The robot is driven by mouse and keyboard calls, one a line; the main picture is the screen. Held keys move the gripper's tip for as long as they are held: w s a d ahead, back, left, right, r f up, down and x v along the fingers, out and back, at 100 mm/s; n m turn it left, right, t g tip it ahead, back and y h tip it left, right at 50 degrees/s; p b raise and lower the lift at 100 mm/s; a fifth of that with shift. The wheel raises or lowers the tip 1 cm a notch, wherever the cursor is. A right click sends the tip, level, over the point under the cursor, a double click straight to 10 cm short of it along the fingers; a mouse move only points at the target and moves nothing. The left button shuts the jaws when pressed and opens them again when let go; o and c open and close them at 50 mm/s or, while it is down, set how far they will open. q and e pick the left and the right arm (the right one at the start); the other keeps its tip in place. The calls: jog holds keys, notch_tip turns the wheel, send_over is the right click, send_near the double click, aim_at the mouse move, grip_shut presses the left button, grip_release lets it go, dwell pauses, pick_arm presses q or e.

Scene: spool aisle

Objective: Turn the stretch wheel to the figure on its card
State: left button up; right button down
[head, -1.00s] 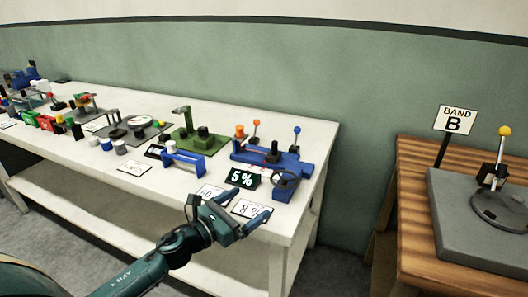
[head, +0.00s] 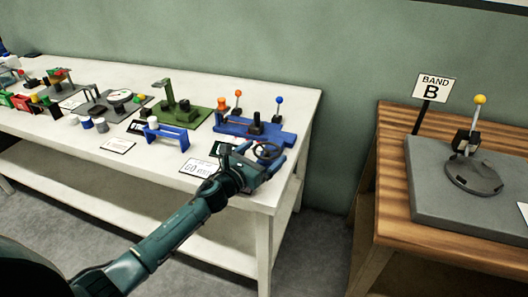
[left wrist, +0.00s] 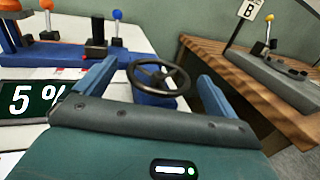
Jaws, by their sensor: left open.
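The stretch wheel (left wrist: 158,78) is a dark spoked handwheel on a blue base at the right end of the white table. In the head view the wheel (head: 267,151) shows just beyond my left gripper (head: 261,160). In the left wrist view my left gripper (left wrist: 150,85) is open, with one blue finger on each side of the wheel. I cannot tell whether the fingers touch the rim. A dark display (left wrist: 33,98) reading "5 %" stands left of the gripper. The card with the wheel's figure is not readable now. My right gripper is not in view.
A blue machine (head: 250,128) with orange and blue knobbed levers stands behind the wheel. A green machine (head: 183,112) and other small fixtures spread left along the table. A wooden bench (head: 385,170) at the right holds a yellow-knobbed lever (head: 476,125) and a "BAND B" sign (head: 434,88).

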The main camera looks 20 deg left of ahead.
pick_arm(q)
jog(key=shift+w+d, duration=0.15)
jog(key=shift+w, duration=0.3)
jog(key=c, duration=1)
jog(key=shift+o, duration=0.2)
